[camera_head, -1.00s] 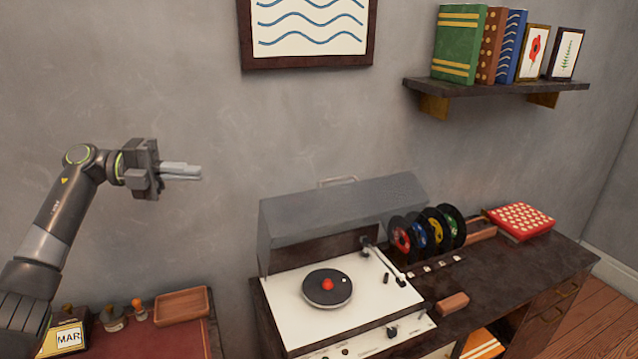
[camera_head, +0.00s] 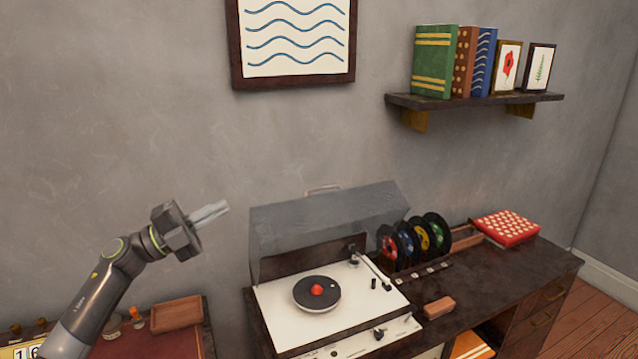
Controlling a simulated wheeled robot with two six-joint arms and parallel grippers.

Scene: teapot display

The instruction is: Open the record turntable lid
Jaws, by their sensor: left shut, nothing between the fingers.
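The record turntable (camera_head: 275,310) stands on the dark desk, with a white deck, a black record (camera_head: 303,298) with a red centre, and a tonearm (camera_head: 372,268) at its right. Its smoky see-through lid (camera_head: 325,225) is raised and stands tilted up at the back, with a handle (camera_head: 322,190) at its top edge. My left gripper (camera_head: 222,209) is up at the left, in front of the wall, shut and empty. It is to the left of the lid and does not touch it. My right gripper is not in view.
A rack of coloured records (camera_head: 412,245) stands right of the turntable, with a red patterned box (camera_head: 506,228) beyond. A small brown block (camera_head: 439,307) lies on the desk. A wooden tray (camera_head: 177,314) is at lower left. A wall shelf (camera_head: 480,103) holds books.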

